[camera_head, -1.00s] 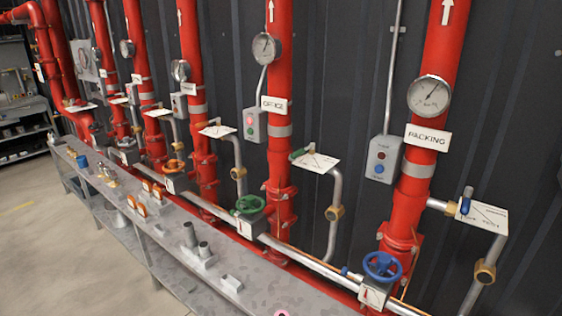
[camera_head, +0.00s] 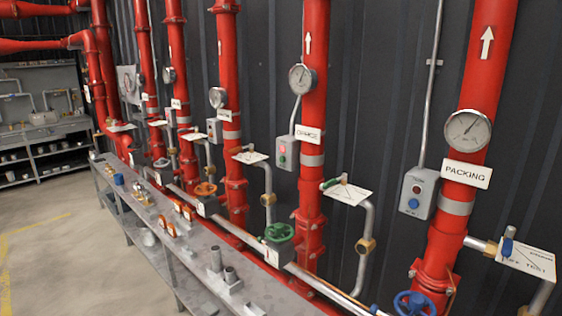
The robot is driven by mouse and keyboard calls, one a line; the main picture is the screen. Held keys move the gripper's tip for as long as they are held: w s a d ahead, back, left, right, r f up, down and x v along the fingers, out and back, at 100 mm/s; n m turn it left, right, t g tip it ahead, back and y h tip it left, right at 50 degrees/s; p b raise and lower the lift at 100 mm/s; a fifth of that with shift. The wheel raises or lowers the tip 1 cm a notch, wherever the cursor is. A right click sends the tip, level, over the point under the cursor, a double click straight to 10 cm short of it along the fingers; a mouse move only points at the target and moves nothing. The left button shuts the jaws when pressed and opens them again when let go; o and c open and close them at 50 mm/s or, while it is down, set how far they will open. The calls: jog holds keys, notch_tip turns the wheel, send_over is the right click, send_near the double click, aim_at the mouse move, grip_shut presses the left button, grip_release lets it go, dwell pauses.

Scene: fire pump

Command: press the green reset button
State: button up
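A small grey control box (camera_head: 288,152) is mounted beside the red pipe with the OFFICE sign, right of the middle. It has a reddish lamp above and a small green button (camera_head: 282,160) below. The button is unobstructed, but its lettering is too small to read. A similar box (camera_head: 420,193) beside the PACKING pipe has a blue button (camera_head: 413,203) and a dark reddish round part above it. My gripper is not in view.
Red vertical pipes with gauges line the dark corrugated wall. A green handwheel (camera_head: 279,233), a blue handwheel (camera_head: 414,304) and hinged white plates stick out in front. A long grey bench (camera_head: 190,240) with small parts runs below. Open floor (camera_head: 60,240) lies at left.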

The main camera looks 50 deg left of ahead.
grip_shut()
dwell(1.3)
